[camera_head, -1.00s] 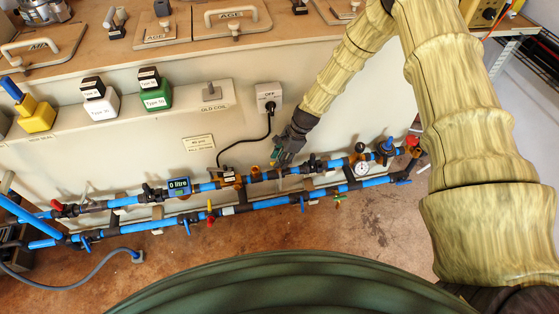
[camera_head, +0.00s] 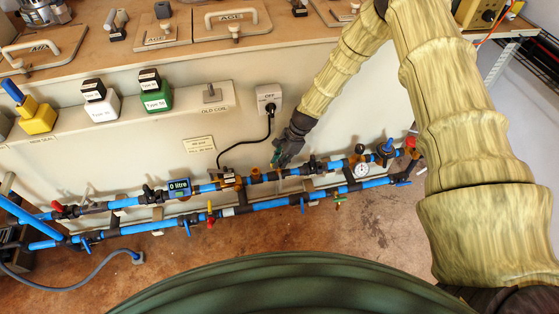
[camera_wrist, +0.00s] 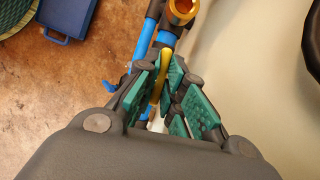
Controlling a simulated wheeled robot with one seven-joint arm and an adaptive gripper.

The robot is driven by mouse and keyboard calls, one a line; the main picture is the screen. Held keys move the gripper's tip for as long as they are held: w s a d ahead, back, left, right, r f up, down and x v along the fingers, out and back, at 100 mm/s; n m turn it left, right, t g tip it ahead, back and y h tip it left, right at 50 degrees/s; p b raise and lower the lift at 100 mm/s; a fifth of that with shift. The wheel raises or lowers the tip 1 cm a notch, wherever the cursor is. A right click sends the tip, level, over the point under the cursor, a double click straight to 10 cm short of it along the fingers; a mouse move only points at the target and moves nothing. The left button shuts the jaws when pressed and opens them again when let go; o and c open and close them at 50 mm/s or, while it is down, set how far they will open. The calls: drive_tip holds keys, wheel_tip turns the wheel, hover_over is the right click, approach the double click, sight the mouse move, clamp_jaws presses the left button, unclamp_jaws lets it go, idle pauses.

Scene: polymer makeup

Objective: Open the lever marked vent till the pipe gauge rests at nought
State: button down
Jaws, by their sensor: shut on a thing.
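My gripper (camera_head: 281,160) reaches down to the upper pipe run along the wall, right of centre in the head view. In the wrist view its teal-padded fingers (camera_wrist: 167,92) are closed around a slim yellow lever (camera_wrist: 158,78), beside a blue pipe. I cannot read a vent mark on it, and the fingers hide its lower part. A round white pipe gauge (camera_head: 362,169) stands on the upper pipe, right of the gripper. Its needle is too small to read.
A meter (camera_head: 178,187) on the upper pipe reads 0 litre. A black cable (camera_head: 240,160) hangs left of my gripper from a box marked OFF (camera_head: 269,94). The floor in front is mostly clear.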

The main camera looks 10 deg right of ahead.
idle(0.3)
drive_tip(key=c, duration=1.5)
unclamp_jaws()
drive_tip(key=shift+r, duration=0.1)
drive_tip(key=v, duration=1.1)
drive_tip(key=shift+w+d+r, duration=0.1)
drive_tip(key=shift+d+r, duration=0.05)
drive_tip(key=shift+r, duration=0.25)
